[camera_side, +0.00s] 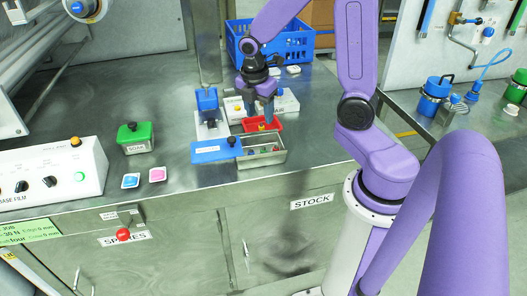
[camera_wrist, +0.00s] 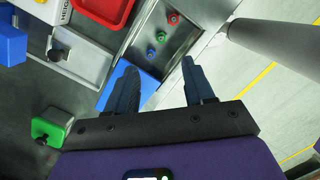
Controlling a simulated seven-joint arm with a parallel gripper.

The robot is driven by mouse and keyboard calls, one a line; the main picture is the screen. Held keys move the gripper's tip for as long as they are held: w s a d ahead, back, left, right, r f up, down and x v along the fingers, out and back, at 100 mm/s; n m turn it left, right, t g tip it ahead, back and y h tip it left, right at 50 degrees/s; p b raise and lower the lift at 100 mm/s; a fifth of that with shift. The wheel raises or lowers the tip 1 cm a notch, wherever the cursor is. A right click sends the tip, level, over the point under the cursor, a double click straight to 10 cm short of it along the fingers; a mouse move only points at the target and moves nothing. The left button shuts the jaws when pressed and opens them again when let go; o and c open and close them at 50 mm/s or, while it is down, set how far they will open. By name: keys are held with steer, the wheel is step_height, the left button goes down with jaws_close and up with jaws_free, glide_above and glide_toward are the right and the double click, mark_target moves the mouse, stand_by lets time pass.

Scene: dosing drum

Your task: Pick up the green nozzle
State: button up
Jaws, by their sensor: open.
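The green nozzle (camera_wrist: 151,54) lies in a metal tray (camera_wrist: 190,32) in the wrist view, in a row with a blue nozzle (camera_wrist: 161,37) and a red nozzle (camera_wrist: 173,18). In the side view my gripper (camera_side: 262,108) points down above the red tray, behind the metal tray (camera_side: 268,159). The nozzles are small and partly hidden by the tray wall there. A blue lid (camera_side: 216,150) sits at the metal tray's left end.
A red tray (camera_side: 270,123) stands behind the metal tray. A blue crate (camera_side: 275,40) is at the back. The bench front is mostly clear.

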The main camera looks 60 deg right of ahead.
glide_above(263, 148)
step_height(263, 148, down, 8)
steer(key=shift+w+a+f, duration=0.1)
steer(key=shift+a, duration=0.05)
steer(key=shift+f, duration=2.6)
jaws_close()
